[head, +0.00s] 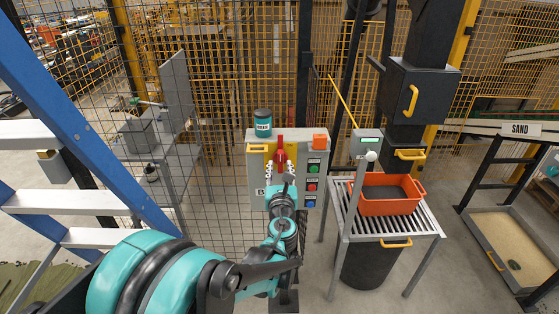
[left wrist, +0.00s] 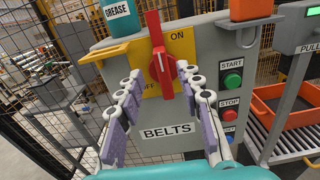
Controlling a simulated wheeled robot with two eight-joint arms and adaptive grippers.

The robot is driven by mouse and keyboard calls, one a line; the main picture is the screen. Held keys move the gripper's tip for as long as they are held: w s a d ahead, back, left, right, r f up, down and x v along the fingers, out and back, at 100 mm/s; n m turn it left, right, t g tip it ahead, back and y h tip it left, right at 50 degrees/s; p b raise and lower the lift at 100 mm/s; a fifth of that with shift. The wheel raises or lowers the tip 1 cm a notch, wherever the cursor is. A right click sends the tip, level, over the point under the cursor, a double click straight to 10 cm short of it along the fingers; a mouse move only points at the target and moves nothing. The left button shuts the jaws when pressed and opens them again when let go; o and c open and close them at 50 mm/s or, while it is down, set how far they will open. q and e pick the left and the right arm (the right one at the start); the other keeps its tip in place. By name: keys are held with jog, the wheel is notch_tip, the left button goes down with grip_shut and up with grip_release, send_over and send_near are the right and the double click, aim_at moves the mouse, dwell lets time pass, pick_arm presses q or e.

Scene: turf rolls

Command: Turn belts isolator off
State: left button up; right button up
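The belts isolator is a red handle (head: 280,150) on a yellow plate, on the front of a grey control box (head: 256,190). In the left wrist view the red handle (left wrist: 158,50) stands about upright. "ON" is printed at the plate's upper right; lettering at its lower left is partly hidden. A "BELTS" label (left wrist: 167,131) is below. My left gripper (head: 280,173) is in front of the box. In the left wrist view its fingers (left wrist: 160,76) are open, one on each side of the handle's lower part; contact cannot be told. My right gripper is out of view.
Green START (left wrist: 233,80), red STOP (left wrist: 230,115) and blue buttons are right of the handle. A grease can (head: 263,123) stands on the box. An orange crate (head: 390,207) sits on a roller table at right. A blue ladder (head: 70,120) is at left.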

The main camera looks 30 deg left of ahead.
aim_at(281, 159)
pick_arm(q)
jog(key=x, duration=0.3)
jog(key=shift+w+a+b, duration=0.15)
jog(key=shift+w+b, duration=0.15)
jog(key=shift+w, duration=0.05)
jog(key=shift+w+a, duration=0.2)
jog(key=shift+w, duration=0.1)
grip_shut()
